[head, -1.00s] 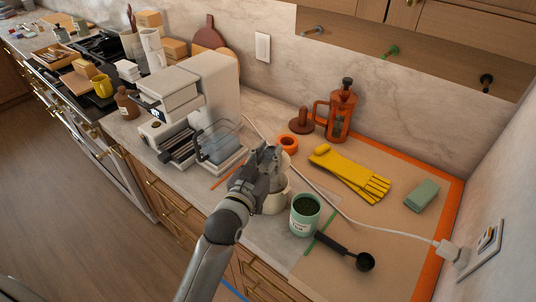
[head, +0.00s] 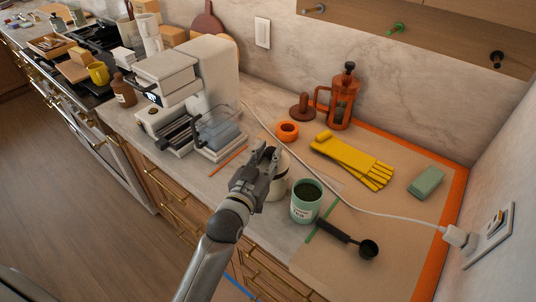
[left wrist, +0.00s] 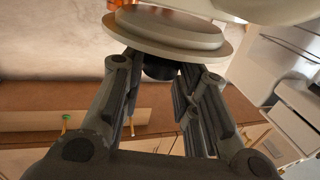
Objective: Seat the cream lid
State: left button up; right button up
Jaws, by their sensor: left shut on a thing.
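The cream lid (left wrist: 165,32) is a stepped round disc with a dark knob (left wrist: 160,70), seen close up in the left wrist view. My left gripper (left wrist: 155,72) is shut on this knob. In the head view my left gripper (head: 266,157) is at the front left of a cream canister (head: 281,176) and hides part of it. A large cream surface (left wrist: 270,8) shows beyond the lid in the wrist view. I cannot tell whether the lid touches the canister. My right gripper is not in view.
A green canister with dark contents (head: 306,203) stands just right of the cream one, with a black scoop (head: 350,240) in front. A coffee machine (head: 190,95) is at the left. Yellow gloves (head: 352,160), an orange ring (head: 287,131) and a white cable (head: 380,213) lie behind.

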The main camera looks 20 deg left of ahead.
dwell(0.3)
pick_arm(q)
jog(key=shift+r, duration=0.1)
jog(key=shift+p, duration=0.5)
dwell(0.4)
dwell(0.4)
dwell(0.5)
jog(key=shift+f+b, duration=0.35)
jog(key=shift+f, duration=0.7)
jog(key=o, duration=1.2)
jog(key=shift+c, duration=0.2)
